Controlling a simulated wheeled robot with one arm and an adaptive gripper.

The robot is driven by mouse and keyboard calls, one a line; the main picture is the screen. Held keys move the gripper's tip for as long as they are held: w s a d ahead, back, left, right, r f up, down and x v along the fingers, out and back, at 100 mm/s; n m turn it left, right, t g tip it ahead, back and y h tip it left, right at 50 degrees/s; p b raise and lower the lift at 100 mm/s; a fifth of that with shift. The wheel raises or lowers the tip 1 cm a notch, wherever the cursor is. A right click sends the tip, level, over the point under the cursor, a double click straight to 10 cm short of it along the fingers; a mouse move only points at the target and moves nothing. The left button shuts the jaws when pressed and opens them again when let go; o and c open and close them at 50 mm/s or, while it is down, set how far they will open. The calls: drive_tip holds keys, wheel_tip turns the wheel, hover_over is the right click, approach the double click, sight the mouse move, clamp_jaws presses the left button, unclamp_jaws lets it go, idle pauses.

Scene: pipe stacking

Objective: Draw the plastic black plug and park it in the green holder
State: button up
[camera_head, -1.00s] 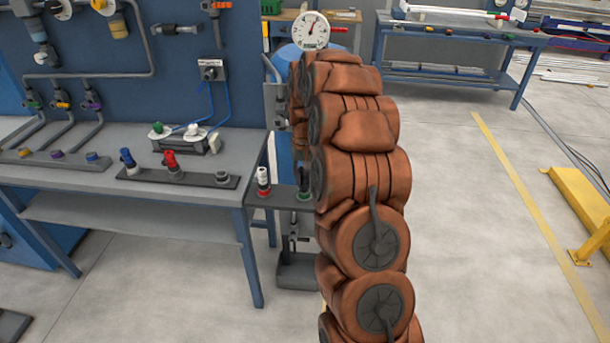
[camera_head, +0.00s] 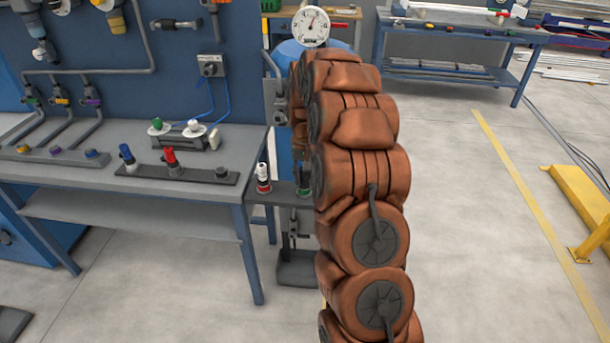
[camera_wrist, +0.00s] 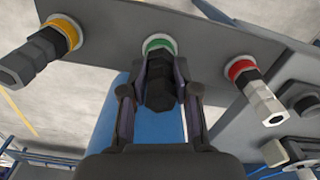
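In the wrist view, my gripper (camera_wrist: 161,78) has its two fingers on either side of the black plug (camera_wrist: 160,92), with no clear gap between pads and plug. The plug's far end meets the green ring of the green holder (camera_wrist: 158,43); how deep it sits is hidden by the plug itself. In the head view, the green holder (camera_head: 304,193) is on a small grey shelf beside my arm, which hides most of my gripper.
In the wrist view, another dark plug (camera_wrist: 38,52) sits in a yellow-ringed holder at left, and a grey and white plug (camera_wrist: 256,92) in a red-ringed one at right. A workbench (camera_head: 100,215) stands left of the shelf.

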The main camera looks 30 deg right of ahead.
drive_tip(key=o, duration=0.4)
wheel_tip(320, 180, up, 12)
drive_tip(key=shift+f, duration=0.2)
drive_tip(key=shift+r, duration=0.25)
